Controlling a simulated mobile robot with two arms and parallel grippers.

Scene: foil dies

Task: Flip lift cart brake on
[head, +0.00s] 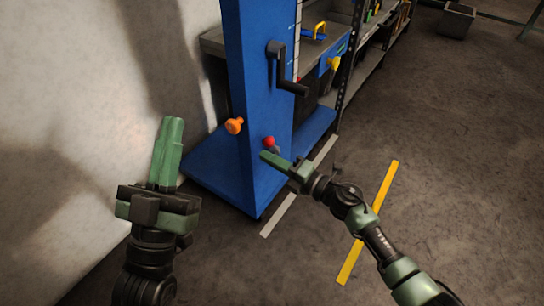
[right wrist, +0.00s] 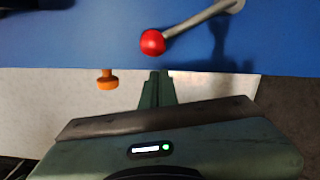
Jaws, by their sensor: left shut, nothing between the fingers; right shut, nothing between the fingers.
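The blue lift cart (head: 255,85) stands upright by the wall on a blue base. A lever with a red ball knob (head: 269,141) sits low on its column. In the right wrist view the red knob (right wrist: 152,42) is on a grey metal rod (right wrist: 197,20) slanting up to the right to a pivot on the blue face. My right gripper (head: 265,155) is shut and empty, its fingertips just below the knob; its fingertips (right wrist: 158,74) show a small gap from the knob in the wrist view. My left gripper (head: 173,121) is shut and empty, left of the cart.
An orange knob (head: 234,125) sticks out from the column's left side. A black crank (head: 287,70) projects higher up. A shelf unit (head: 352,70) stands behind. Yellow tape (head: 368,222) marks the open floor at right; the pale wall (head: 70,110) is at left.

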